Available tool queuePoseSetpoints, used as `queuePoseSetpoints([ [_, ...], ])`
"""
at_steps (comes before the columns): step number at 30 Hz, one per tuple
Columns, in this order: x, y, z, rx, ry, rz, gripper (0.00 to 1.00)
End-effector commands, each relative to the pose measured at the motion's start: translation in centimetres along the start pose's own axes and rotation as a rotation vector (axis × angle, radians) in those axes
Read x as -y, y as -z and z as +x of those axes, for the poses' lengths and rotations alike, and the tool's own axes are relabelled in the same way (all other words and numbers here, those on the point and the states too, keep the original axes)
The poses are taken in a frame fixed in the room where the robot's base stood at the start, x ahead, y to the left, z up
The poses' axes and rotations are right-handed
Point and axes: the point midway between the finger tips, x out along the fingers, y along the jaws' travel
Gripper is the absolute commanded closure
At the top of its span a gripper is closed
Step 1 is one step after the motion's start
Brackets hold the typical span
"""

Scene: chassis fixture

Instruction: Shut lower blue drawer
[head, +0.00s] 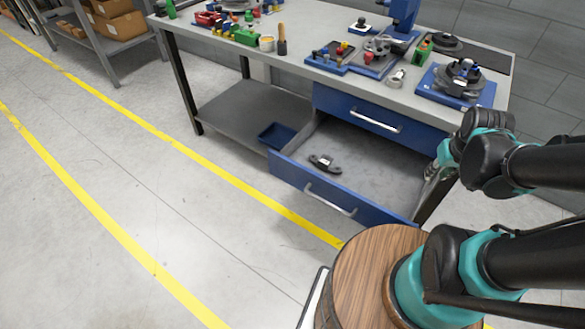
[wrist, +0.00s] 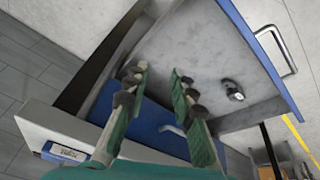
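The lower blue drawer (head: 318,192) of the workbench is pulled well out, with its silver handle (head: 330,200) on the front. A dark curved part (head: 325,163) lies on its grey floor. The wrist view also shows the drawer's blue front (wrist: 262,55), its handle (wrist: 278,48) and the dark part (wrist: 232,90) inside. My gripper (wrist: 158,75) is open and empty, its two fingers apart over the drawer's inside. In the head view my gripper (head: 432,178) is at the drawer's right side, partly hidden by my arm. I cannot tell whether it touches the drawer.
The upper blue drawer (head: 365,118) is shut, just above. The bench top (head: 300,75) carries several tools and blue fixtures. A blue bin (head: 277,135) stands on the lower shelf (head: 235,118), left of the drawer. The floor in front and left is clear, with yellow lines.

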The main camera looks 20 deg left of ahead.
Motion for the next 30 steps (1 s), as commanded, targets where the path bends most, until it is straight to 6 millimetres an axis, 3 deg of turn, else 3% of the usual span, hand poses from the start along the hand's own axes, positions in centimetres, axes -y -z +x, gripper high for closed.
queuePoseSetpoints([
  [1,1.1,1.3,0.0,0.007,0.010,-0.096,0.85],
  [5,4.0,3.9,0.2,0.028,0.030,-0.348,1.00],
  [15,13.7,9.1,0.8,0.063,0.077,-1.003,1.00],
  [23,23.1,10.8,1.2,0.076,0.107,-1.502,1.00],
  [30,32.7,10.1,1.5,0.083,0.126,-1.961,1.00],
])
